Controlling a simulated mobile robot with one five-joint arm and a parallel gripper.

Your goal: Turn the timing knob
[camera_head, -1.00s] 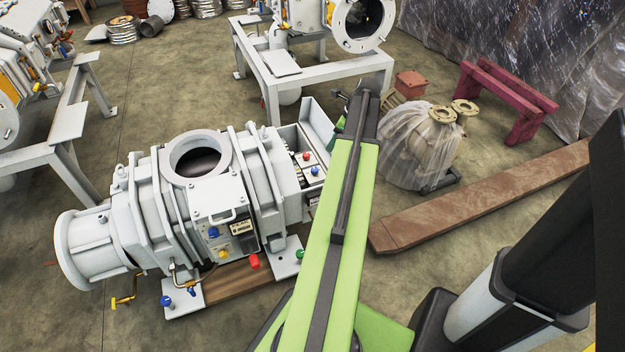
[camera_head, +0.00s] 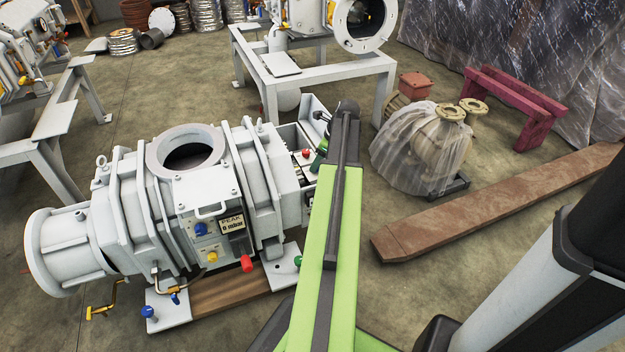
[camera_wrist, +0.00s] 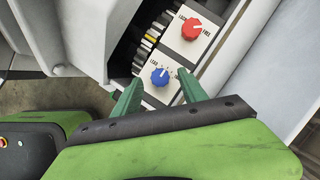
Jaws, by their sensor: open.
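In the wrist view a blue knob (camera_wrist: 160,76) with a white pointer sits on a white panel, with small lettering that seems to read LEAD; it looks like the timing knob. A red knob (camera_wrist: 191,29) marked FREE at one side sits above it. My gripper (camera_wrist: 158,84) is open, its two green fingers on either side of the blue knob in the picture. I cannot tell whether they touch it. In the head view the red knob (camera_head: 306,153) shows inside the open box of the pump (camera_head: 150,205); my arm hides the blue knob and most of the gripper.
The box's raised lid (camera_head: 316,112) stands beside my arm. A wrapped pump (camera_head: 425,150) and a rusty beam (camera_head: 490,205) lie to the right on the floor.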

